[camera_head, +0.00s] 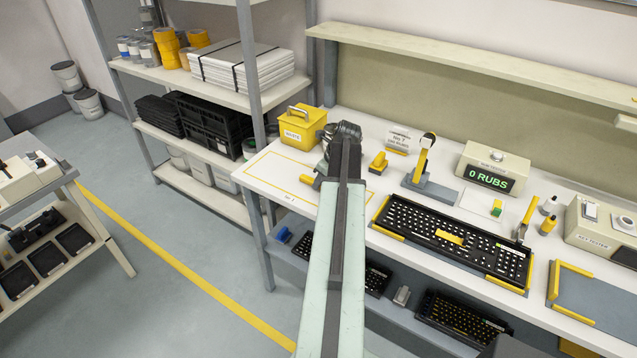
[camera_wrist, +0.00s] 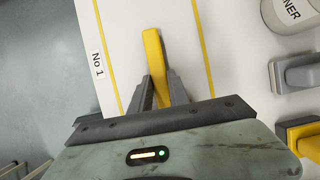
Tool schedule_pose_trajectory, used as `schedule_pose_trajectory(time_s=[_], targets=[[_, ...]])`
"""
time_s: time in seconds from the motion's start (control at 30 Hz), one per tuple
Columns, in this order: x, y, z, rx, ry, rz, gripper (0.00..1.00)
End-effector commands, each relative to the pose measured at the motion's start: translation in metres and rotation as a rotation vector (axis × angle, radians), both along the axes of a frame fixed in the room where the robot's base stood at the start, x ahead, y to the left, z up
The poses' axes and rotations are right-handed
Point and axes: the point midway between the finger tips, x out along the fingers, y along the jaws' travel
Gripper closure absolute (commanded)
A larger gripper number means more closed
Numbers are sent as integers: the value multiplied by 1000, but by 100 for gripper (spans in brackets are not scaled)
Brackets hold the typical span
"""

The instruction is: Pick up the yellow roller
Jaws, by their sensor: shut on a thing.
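The yellow roller shows in the wrist view as a plain yellow bar (camera_wrist: 154,58) between my two grey fingers. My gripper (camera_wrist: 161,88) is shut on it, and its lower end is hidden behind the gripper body. In the head view a short yellow end (camera_head: 306,180) sticks out to the left of my gripper. My own arm hides the rest of the roller and the fingers there. The gripper is low over the white bench top, inside a yellow outlined area beside the "No 1" label (camera_wrist: 97,64). I cannot tell whether the roller touches the bench.
A yellow box (camera_head: 301,128) stands behind and left. Right of my arm are a small yellow-handled piece (camera_head: 378,162), an upright yellow lever on a grey base (camera_head: 430,186), a black keyboard frame (camera_head: 455,240) and a "0 RUBS" counter (camera_head: 490,178). A shelf (camera_head: 450,60) overhangs the back.

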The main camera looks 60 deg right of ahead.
Motion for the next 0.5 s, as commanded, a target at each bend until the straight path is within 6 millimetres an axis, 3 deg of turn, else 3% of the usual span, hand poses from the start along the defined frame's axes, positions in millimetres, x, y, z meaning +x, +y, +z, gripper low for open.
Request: schedule_pose_trajectory(time_s=[0.4, 0.5], targets=[[0, 0, 43, 0, 0, 0, 100], [-22, 11, 38, 0, 0, -3, 100]])
